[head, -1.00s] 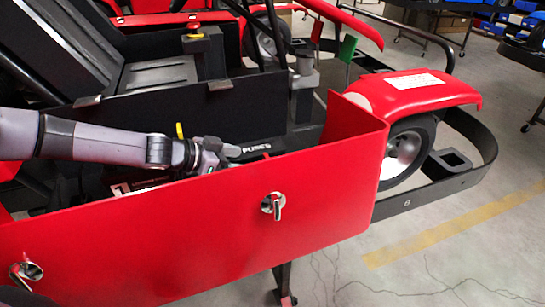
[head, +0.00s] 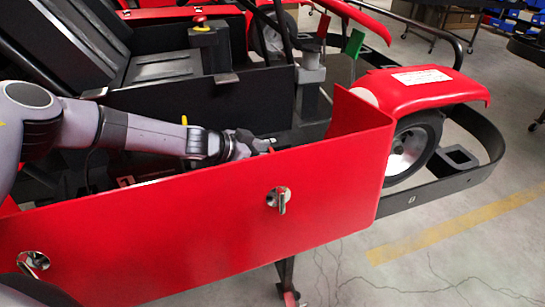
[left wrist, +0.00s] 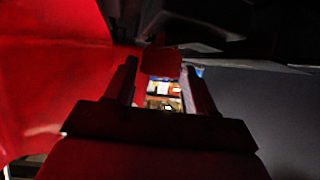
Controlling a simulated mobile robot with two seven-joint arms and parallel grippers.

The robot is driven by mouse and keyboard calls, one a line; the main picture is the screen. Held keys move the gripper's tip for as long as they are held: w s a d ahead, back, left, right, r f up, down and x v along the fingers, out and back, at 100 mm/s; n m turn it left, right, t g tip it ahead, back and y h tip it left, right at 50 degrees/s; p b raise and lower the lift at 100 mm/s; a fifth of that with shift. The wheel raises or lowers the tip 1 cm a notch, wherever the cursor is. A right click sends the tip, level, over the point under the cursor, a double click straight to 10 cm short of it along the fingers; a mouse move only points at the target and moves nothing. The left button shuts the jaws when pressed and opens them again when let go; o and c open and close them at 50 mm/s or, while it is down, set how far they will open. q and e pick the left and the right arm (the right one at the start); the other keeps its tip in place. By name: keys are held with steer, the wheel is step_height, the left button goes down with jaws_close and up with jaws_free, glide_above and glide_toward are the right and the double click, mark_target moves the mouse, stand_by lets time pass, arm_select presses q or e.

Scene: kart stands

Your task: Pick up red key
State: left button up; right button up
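A small red piece, which looks like the red key (left wrist: 161,62), shows between the fingertips in the left wrist view. In the head view a bit of red, probably the red key (head: 270,150), shows just above the top edge of the red side panel, at the tip of my left gripper (head: 252,147). My left gripper (left wrist: 158,70) has its two fingers apart, one on each side of the red piece. The lower part of the gripper is hidden behind the panel in the head view. My right gripper is not in view.
The red side panel (head: 210,220) with metal latches (head: 279,198) stands in front of my left arm. The black seat (head: 165,68) and black side wall lie behind it. A front wheel (head: 412,150) and black bumper are to the right. Open floor lies at lower right.

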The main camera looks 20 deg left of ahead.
arm_select(q)
steer(key=c, duration=0.5)
steer(key=shift+r, duration=0.1)
